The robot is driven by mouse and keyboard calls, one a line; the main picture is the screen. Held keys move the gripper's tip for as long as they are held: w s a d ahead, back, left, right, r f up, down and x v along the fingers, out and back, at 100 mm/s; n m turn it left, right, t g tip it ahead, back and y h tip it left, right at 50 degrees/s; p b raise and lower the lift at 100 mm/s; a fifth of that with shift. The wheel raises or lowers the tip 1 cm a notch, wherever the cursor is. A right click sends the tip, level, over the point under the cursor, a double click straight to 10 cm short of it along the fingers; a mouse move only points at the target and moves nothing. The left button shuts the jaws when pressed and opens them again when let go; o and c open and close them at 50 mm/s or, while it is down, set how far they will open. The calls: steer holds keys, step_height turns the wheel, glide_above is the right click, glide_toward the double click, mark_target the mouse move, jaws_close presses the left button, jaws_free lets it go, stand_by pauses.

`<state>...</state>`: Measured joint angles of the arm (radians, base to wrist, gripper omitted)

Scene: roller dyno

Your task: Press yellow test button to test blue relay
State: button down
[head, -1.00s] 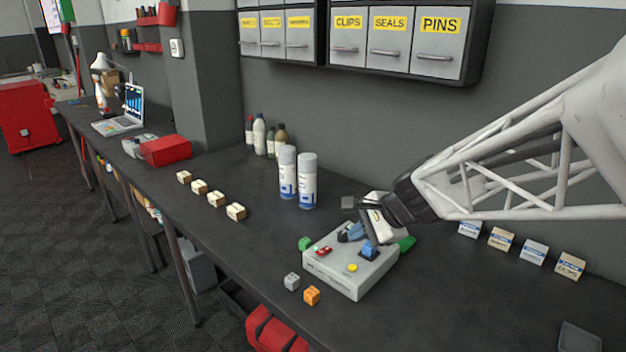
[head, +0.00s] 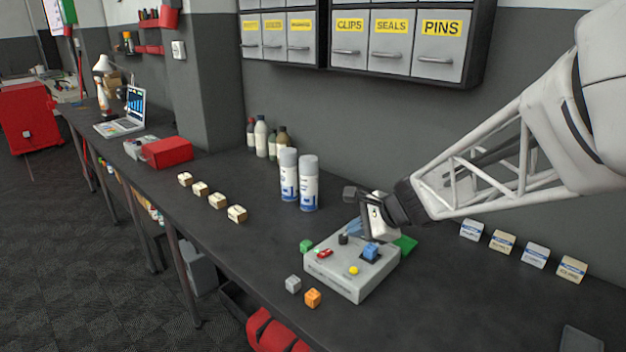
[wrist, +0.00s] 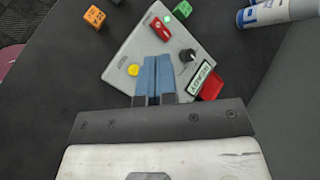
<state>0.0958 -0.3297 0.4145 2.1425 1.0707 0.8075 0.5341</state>
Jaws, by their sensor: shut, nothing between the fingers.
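The grey tester box (head: 345,284) sits on the dark bench. Its yellow test button (head: 353,270) is on the front part of the top; it also shows in the wrist view (wrist: 133,70). The blue relay (head: 371,251) sits upright in a dark socket on the box. In the wrist view I cannot make the relay out. My gripper (head: 355,228) is shut and empty, its blue fingertips above the back part of the box, apart from the button. In the wrist view my fingertips (wrist: 157,62) appear to the right of the button.
The box also carries a red switch (wrist: 160,27), a lit green lamp (wrist: 167,18), a black knob (wrist: 187,56) and a READY sign (wrist: 201,78). Grey (head: 293,284) and orange (head: 313,298) cubes lie in front. Two spray cans (head: 309,184) stand behind left.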

mark_target(354, 271)
steer(key=shift+f, duration=4.15)
steer(key=shift+f, duration=0.85)
steer(key=shift+r, duration=0.85)
stand_by(0.3)
steer(key=shift+r, duration=2.5)
